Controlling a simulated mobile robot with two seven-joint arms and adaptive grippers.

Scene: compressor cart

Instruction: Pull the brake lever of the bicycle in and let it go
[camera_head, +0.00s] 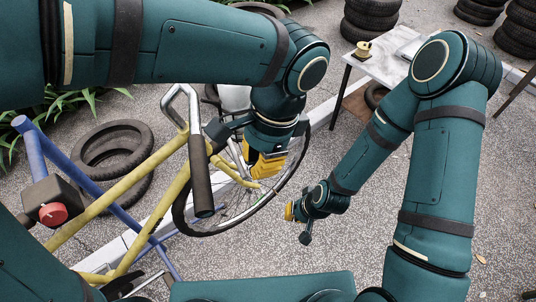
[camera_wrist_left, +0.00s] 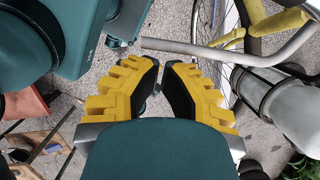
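The bicycle has a yellow frame (camera_head: 120,187), a bent silver handlebar (camera_head: 194,108) and a dark handlebar grip (camera_head: 202,180). I cannot clearly make out the brake lever in the head view. In the left wrist view a bare silver bar (camera_wrist_left: 195,49) crosses beyond the fingertips; I cannot tell whether it is the lever or part of the handlebar. My left gripper (camera_head: 263,172), with yellow fingers, is right of the grip, over the front wheel (camera_head: 220,229). In its wrist view (camera_wrist_left: 165,68) a narrow empty gap shows between the fingers. My right gripper (camera_head: 290,211) is apart from the bicycle.
A blue frame (camera_head: 33,150) and a dark box with a red knob (camera_head: 53,213) stand at the left. Tyres (camera_head: 112,143) lie behind the bicycle. A table (camera_head: 385,68) stands at the back, near stacked tyres (camera_head: 370,17). Paving at the lower middle is free.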

